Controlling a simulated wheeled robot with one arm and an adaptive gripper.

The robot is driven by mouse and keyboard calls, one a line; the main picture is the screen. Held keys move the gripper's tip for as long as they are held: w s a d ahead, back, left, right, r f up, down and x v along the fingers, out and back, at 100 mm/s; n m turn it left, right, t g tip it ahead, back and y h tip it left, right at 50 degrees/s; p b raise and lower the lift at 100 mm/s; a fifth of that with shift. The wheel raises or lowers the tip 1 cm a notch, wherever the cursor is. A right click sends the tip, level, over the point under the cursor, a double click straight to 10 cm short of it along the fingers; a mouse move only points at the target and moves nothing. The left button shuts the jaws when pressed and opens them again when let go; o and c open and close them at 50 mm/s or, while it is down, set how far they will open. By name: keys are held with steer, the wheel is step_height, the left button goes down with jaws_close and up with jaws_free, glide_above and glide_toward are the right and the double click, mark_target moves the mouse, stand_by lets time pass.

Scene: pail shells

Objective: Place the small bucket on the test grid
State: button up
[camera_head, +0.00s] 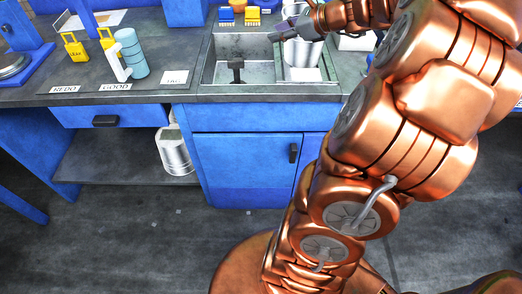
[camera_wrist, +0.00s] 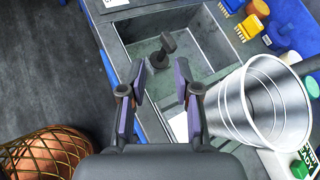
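One metal bucket (camera_head: 303,56) stands at the right side of the sink in the head view. In the wrist view this bucket (camera_wrist: 258,102) is large, with its wide mouth toward the camera, right of the right finger. My gripper (camera_head: 284,33) is over the sink, by the bucket's upper left rim. In the wrist view my gripper (camera_wrist: 160,78) has its fingers apart with nothing between them. A second metal bucket (camera_head: 174,152) is on the low shelf under the bench. I cannot tell which is the small one. No test grid can be made out clearly.
The sink basin (camera_head: 213,72) holds a dark upright fitting (camera_head: 236,68). Yellow and blue brushes (camera_head: 252,15) lie behind the sink.

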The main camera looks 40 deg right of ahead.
steer(key=s+a+f+n+g+y, duration=0.15)
steer(key=a+n, duration=0.25)
steer(key=a, duration=0.4)
steer(key=s+a+f+n+g, duration=0.25)
steer(key=a+n, duration=0.25)
steer(key=a, duration=0.3)
steer(key=s+a+f+n+g+y, duration=0.1)
steer(key=s+a+f+n+g, duration=0.2)
steer(key=a, duration=0.6)
steer(key=s+a+f+n+g+h, duration=0.2)
steer(key=s+a+n+g, duration=0.1)
steer(key=s+a+n, duration=0.45)
steer(key=s+d+f+n+g+h, duration=0.1)
steer(key=s+d+n+h, duration=0.1)
steer(key=s+n, duration=0.2)
steer(key=s+d+f+n+g+h, duration=0.1)
steer(key=s+n, duration=0.4)
steer(key=s, duration=0.5)
steer(key=shift+s+d+f+g+h, duration=0.15)
steer(key=shift+d+f+g+h, duration=0.2)
steer(key=shift+f+g+h, duration=0.25)
steer(key=shift+r+n, duration=0.15)
steer(key=shift+n, duration=0.1)
step_height(320, 180, up, 6)
steer(key=p, duration=0.6)
steer(key=shift+r, duration=0.15)
